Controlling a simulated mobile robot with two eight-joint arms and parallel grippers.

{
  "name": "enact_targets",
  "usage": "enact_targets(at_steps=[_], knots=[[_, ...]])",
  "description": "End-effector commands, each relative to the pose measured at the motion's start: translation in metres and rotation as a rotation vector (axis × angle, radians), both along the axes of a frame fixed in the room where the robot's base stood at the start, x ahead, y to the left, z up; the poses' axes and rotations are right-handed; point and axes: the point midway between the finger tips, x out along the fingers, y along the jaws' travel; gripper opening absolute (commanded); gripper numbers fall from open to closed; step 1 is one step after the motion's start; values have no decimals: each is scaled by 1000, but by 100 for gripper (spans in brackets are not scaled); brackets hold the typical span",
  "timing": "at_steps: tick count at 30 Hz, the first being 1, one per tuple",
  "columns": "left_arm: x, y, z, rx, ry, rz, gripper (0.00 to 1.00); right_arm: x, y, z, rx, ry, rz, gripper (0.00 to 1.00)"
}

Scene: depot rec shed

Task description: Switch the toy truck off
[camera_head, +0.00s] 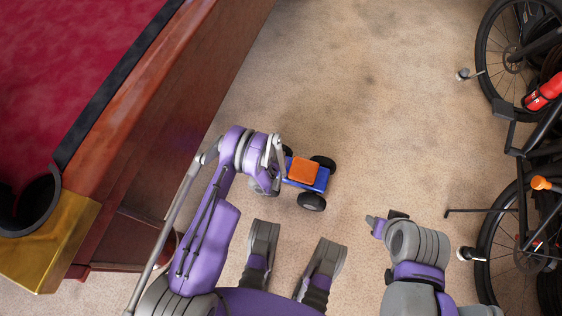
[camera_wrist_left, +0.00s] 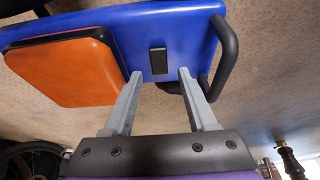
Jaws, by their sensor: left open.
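The toy truck (camera_head: 322,180) stands on the floor near the middle of the head view, with a blue body, an orange block (camera_head: 303,170) and black wheels. My left arm partly covers its left end. In the left wrist view the blue deck (camera_wrist_left: 185,35) fills the upper part, with the orange block (camera_wrist_left: 70,70) at left. A small black switch (camera_wrist_left: 158,60) sits on the deck beside a black handle bar (camera_wrist_left: 230,50). My left gripper (camera_wrist_left: 160,73) is open, its fingertips either side of the switch; contact cannot be told. My right gripper (camera_head: 376,226) is mostly hidden by its own wrist.
A pool table (camera_head: 165,95) with red cloth and wooden sides stands close on the left. Bicycles (camera_head: 500,200) stand along the right edge, with a red bottle (camera_head: 545,92) on one. The carpet beyond and right of the truck is clear.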

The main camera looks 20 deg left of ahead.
Motion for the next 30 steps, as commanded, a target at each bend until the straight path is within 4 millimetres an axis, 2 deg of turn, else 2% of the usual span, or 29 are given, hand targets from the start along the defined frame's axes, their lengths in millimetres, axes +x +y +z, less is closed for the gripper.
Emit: enact_targets(at_steps=[6,13,18,30], knots=[[-16,0,44,0,0,0,57,-2,0,11,0,-1,0,50],[-30,1,79,0,-1,0,57,-4,0,20,0,-2,0,50],[-34,1,90,0,-1,0,57,-4,0,22,0,-2,0,50],[-34,1,90,0,-1,0,57,-4,0,22,0,-2,0,50]])
